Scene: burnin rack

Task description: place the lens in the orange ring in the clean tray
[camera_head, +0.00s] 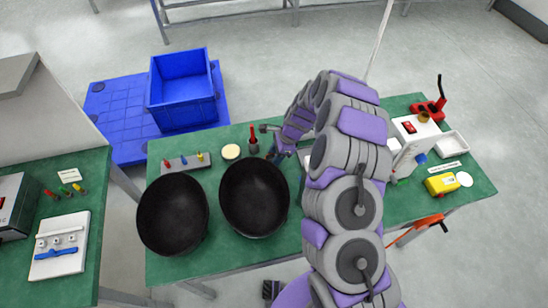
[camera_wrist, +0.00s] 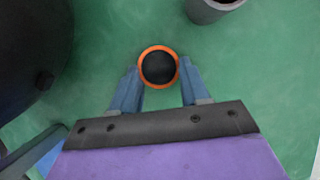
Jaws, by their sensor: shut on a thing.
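The lens in the orange ring (camera_wrist: 158,67) shows in the wrist view as a dark round disc with an orange rim. My gripper (camera_wrist: 159,75) is shut on it, with one blue-grey finger at each side. Green surface lies behind it; I cannot tell how high it is held. In the head view my gripper (camera_head: 276,150) is behind the black bowls, and the lens is not clear there. A small white tray (camera_head: 452,144) stands at the right end of the bench, with a label in front too small to read. It looks empty.
Two black bowls (camera_head: 172,215) (camera_head: 254,197) stand at the bench's left; one fills the wrist view's upper left. A grey cylinder (camera_wrist: 214,9) is near the lens. A white device (camera_head: 412,135), red stand (camera_head: 430,108) and yellow box (camera_head: 441,184) surround the tray.

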